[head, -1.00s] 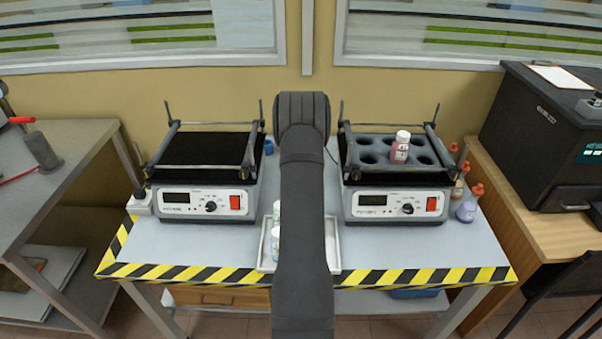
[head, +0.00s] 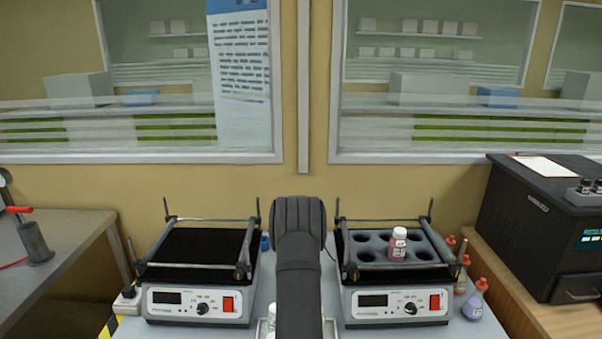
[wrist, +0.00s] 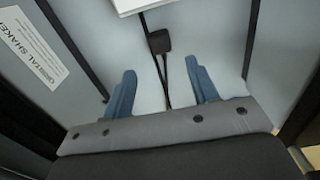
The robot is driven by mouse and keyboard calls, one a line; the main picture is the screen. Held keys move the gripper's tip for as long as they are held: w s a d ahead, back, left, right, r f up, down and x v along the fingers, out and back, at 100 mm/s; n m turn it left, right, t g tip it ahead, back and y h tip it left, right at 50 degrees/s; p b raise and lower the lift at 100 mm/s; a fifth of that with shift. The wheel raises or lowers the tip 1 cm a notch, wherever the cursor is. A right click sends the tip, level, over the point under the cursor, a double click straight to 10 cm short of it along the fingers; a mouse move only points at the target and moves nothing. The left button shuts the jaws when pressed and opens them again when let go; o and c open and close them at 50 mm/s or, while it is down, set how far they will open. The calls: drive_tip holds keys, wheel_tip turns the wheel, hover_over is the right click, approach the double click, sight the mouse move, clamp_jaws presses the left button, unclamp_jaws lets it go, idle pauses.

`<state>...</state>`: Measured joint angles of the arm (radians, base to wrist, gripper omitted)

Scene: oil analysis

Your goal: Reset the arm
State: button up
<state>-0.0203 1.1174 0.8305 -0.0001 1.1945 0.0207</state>
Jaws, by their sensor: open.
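My gripper (wrist: 163,95) shows in the wrist view with its two blue fingers spread apart and nothing between them. It is over the pale table top, between dark edges at the left and right. In the head view my dark arm stands upright in the middle, between the two shakers, and the gripper itself does not show there.
The left shaker (head: 196,308) has a flat black top. The right shaker (head: 398,305) has a grey rack (head: 372,243) with a red-pink bottle (head: 398,245) in it. Bottles with orange caps (head: 474,300) stand right of it. A black machine (head: 530,225) is at far right.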

wheel_tip(320, 180, down, 10)
drive_tip(key=shift+r, duration=0.45)
drive_tip(key=shift+r, duration=0.1)
wheel_tip(320, 180, up, 13)
wheel_tip(320, 180, down, 14)
drive_tip(key=shift+r, duration=0.15)
wheel_tip(320, 180, up, 11)
drive_tip(key=s, duration=1)
drive_tip(key=shift+s+f, duration=0.1)
drive_tip(key=shift+f, duration=1.05)
